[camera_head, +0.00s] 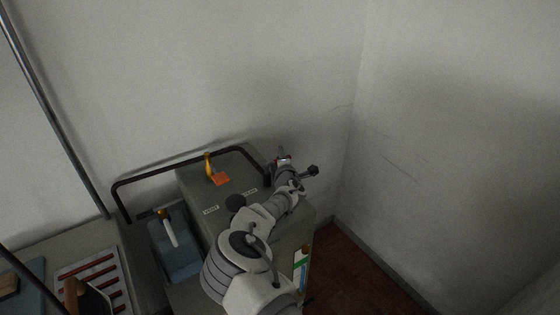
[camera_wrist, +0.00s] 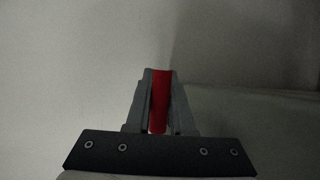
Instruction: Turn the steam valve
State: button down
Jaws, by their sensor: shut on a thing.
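My gripper (camera_head: 283,161) is at the far right corner of the grey-green cabinet (camera_head: 240,165). In the wrist view its two fingers (camera_wrist: 160,75) are closed on both sides of a narrow red bar (camera_wrist: 159,102), which looks like the steam valve's handle. Small white labels (camera_head: 211,209) lie on the cabinet top, too small to read surely.
A brass fitting (camera_head: 209,165) with an orange tag (camera_head: 220,179) stands on the cabinet top. A dark rail (camera_head: 165,172) runs behind it. A blue container (camera_head: 176,252) and a rack with red bars (camera_head: 92,275) stand to the left. Walls close off the back and right.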

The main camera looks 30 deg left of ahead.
jog(key=m+h+b, duration=0.1)
jog(key=b, duration=0.3)
jog(key=d+m+t+h+b, duration=0.1)
jog(key=h+b, duration=0.1)
jog(key=b, duration=0.2)
jog(key=d+m+t+h+b, duration=0.1)
jog(key=b, duration=0.3)
jog(key=shift+s+h, duration=0.3)
jog(key=shift+s, duration=0.05)
jog(key=shift+d+r+m, duration=0.1)
jog(key=shift+r+m, duration=0.05)
jog(key=shift+m, duration=0.15)
jog(key=c, duration=0.8)
grip_release()
jog(key=shift+s, duration=0.15)
